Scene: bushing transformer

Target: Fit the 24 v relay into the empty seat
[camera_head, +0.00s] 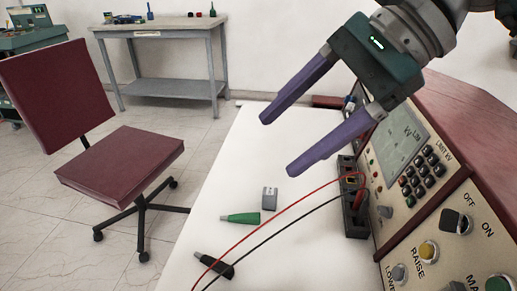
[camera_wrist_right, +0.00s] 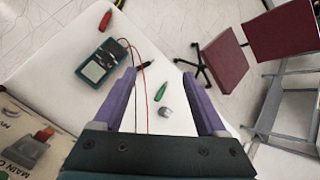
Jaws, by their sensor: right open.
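A small grey block (camera_head: 269,198), which looks like the relay, sits on the white bench top; it also shows in the right wrist view (camera_wrist_right: 165,112). Any label on it is too small to read. A dark socket strip (camera_head: 354,224) stands along the foot of the console; which of its seats is empty cannot be made out. My right gripper (camera_head: 279,145) is open and empty, held above the bench top, with its purple fingers well apart. In the wrist view, the block lies between and beyond the fingers (camera_wrist_right: 159,75). My left gripper is not in view.
A green test clip (camera_head: 241,218) lies close to the block, and a black one (camera_head: 214,265) lies nearer. A multimeter (camera_wrist_right: 100,64) lies on the bench (camera_head: 228,160). A red chair (camera_head: 120,165) stands beyond.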

